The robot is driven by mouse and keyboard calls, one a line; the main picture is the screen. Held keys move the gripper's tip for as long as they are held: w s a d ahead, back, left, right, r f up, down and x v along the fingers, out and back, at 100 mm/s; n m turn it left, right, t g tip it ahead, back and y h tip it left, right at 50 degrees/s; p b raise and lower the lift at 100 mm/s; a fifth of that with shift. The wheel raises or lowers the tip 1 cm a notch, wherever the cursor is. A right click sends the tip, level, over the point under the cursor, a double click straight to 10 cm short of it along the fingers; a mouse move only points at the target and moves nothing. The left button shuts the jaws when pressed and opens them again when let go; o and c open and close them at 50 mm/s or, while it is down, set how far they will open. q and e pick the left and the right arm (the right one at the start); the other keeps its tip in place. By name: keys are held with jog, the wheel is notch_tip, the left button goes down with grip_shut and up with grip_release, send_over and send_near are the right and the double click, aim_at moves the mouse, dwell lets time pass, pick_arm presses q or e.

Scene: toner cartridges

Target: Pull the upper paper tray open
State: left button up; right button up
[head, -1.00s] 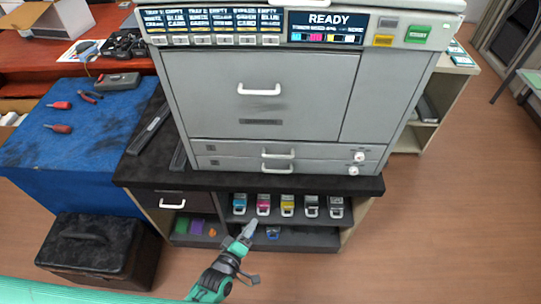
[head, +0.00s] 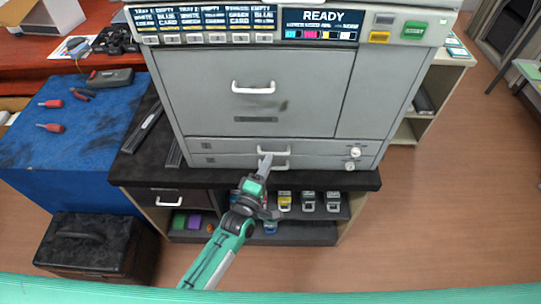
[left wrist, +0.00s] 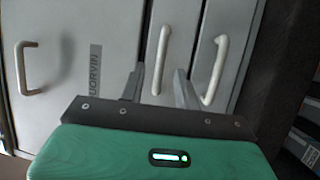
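The grey printer (head: 300,95) has two thin paper trays low on its front, both closed. The upper paper tray (head: 225,146) has a white bar handle (head: 285,152), partly covered by my left gripper (head: 266,160) in the head view. In the left wrist view the upper tray's handle (left wrist: 160,45) lies between the two fingertips of my left gripper (left wrist: 161,74), which stand apart. I cannot tell whether the fingers touch it. The lower tray (head: 225,161) has its handle (left wrist: 218,65) just outside the right finger. My right gripper is not in view.
The large door handle (head: 253,88) sits above the trays. Below, a shelf holds several toner cartridges (head: 308,202). A dark toolbox (head: 95,250) stands on the floor at left, near the blue table (head: 75,125). Floor at right is clear.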

pick_arm(q)
jog(key=x, duration=0.3)
grip_shut()
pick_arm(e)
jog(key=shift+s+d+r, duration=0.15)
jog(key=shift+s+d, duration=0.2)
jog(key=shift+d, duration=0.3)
pick_arm(q)
jog(key=shift+s+f, duration=0.1)
jog(key=shift+s, duration=0.05)
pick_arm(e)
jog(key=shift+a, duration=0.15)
